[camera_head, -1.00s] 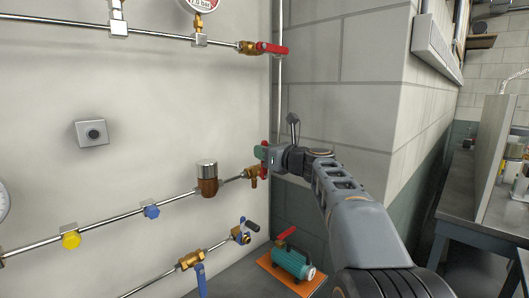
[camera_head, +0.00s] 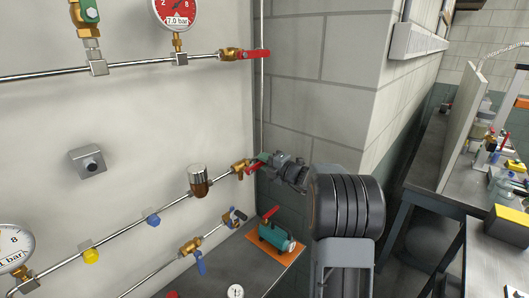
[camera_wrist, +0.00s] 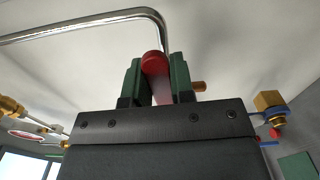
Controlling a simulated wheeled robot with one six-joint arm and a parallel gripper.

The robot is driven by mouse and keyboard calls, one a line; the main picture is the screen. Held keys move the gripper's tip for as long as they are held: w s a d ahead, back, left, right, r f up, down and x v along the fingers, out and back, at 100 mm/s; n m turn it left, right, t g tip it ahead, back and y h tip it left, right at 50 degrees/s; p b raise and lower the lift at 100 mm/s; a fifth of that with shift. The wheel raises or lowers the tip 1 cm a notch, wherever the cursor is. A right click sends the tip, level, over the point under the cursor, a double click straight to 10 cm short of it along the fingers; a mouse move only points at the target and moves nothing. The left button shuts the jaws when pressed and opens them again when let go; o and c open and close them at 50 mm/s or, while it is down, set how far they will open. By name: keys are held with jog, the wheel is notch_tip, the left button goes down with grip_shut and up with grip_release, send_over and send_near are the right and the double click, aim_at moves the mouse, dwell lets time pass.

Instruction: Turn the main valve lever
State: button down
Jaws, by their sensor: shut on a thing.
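A red lever (camera_head: 254,167) sits at the right end of the middle pipe, on a brass valve (camera_head: 240,168) by the wall corner. My gripper (camera_head: 260,162) is at this lever, with its green fingers on either side of it. In the wrist view the red lever (camera_wrist: 153,60) stands between the two green fingers (camera_wrist: 157,72), and they are shut on it. My gripper and wrist hide part of the lever in the head view.
A blue lever (camera_head: 200,263) is on the lower pipe. A teal pump (camera_head: 276,237) stands on an orange plate below my gripper. The block wall (camera_head: 315,85) is close behind. A cluttered bench (camera_head: 425,178) is at the right.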

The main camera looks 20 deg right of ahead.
jog(key=c, duration=0.9)
grip_release()
jog(key=shift+f, duration=0.2)
jog(key=shift+c, duration=0.2)
jog(key=shift+s+d, duration=0.1)
jog(key=shift+s, duration=0.1)
jog(key=shift+v, duration=0.75)
jog(key=v, duration=0.6)
